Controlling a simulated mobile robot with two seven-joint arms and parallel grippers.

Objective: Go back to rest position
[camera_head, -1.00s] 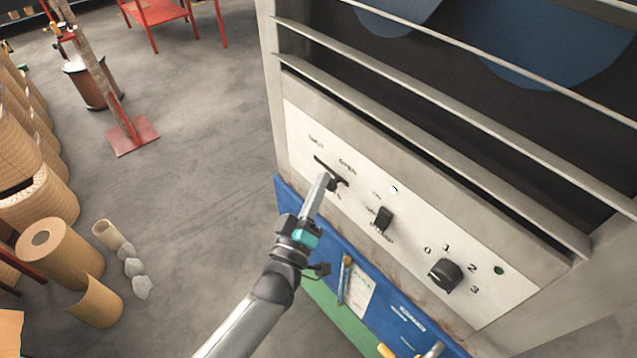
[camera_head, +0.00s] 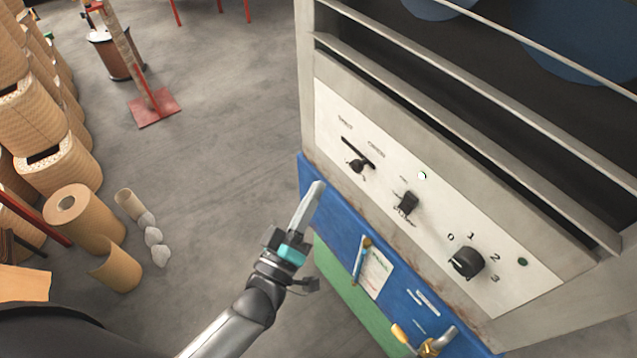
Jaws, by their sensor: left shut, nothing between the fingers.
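My left gripper (camera_head: 314,190) is shut and empty. It points up in front of the blue lower panel (camera_head: 400,285) of the machine, to the left of the white control panel (camera_head: 335,105) and apart from its switches. A small light (camera_head: 422,175) on the panel looks pale with a green edge. My right gripper is not in view.
Brown paper rolls (camera_head: 60,165) stand stacked at the left. A post on a red base plate (camera_head: 155,107) stands farther back. A brush (camera_head: 362,258) and a paper sheet (camera_head: 376,274) are on the blue panel. The grey floor (camera_head: 220,110) between is clear.

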